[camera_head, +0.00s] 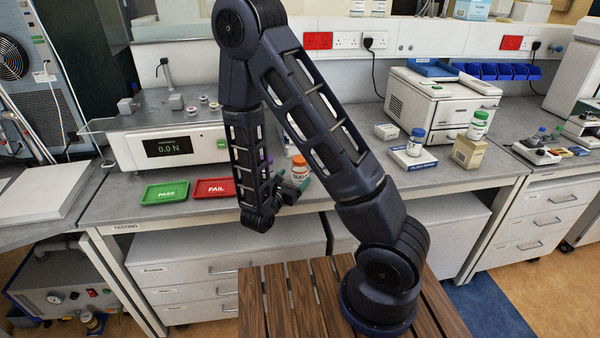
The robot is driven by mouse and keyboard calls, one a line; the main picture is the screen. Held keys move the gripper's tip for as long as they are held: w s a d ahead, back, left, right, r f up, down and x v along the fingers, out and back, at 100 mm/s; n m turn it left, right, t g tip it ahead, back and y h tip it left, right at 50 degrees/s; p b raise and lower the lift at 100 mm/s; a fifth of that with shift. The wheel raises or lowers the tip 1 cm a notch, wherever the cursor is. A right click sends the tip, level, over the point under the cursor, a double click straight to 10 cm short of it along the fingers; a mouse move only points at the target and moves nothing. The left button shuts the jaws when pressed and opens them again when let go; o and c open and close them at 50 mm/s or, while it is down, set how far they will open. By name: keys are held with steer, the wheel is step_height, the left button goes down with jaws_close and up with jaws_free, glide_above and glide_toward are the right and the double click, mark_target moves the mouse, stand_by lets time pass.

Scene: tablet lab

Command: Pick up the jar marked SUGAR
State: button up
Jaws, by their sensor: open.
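A white jar with an orange lid (299,170) stands on the grey bench, just right of my forearm. Its dark label seems to begin with "SUG"; the rest is too small or hidden to read. My gripper (290,186) is low at the bench's front edge, its open fingers close to the jar's lower part. They partly cover the jar, and I cannot tell whether they touch it. A jar with a blue lid (416,142) and one with a green lid (478,125) stand farther right; their labels are not readable.
A green PASS tray (165,193) and a red FAIL tray (214,188) lie left of my gripper. Behind them stands a force tester reading 0.0 N (173,146). A white machine (437,103) stands behind the right jars. Bench space right of the orange-lidded jar looks clear.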

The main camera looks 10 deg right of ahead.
mark_target(303, 165)
steer(key=shift+r+x, duration=0.15)
steer(key=shift+x, duration=1.95)
steer(key=shift+r+x, duration=0.1)
steer(key=shift+x, duration=2.05)
steer(key=shift+w+a, duration=0.15)
steer(key=shift+a, duration=0.05)
steer(key=shift+c, duration=0.4)
steer(key=c, duration=1.1)
steer(key=shift+c, duration=0.2)
steer(key=shift+r, duration=0.1)
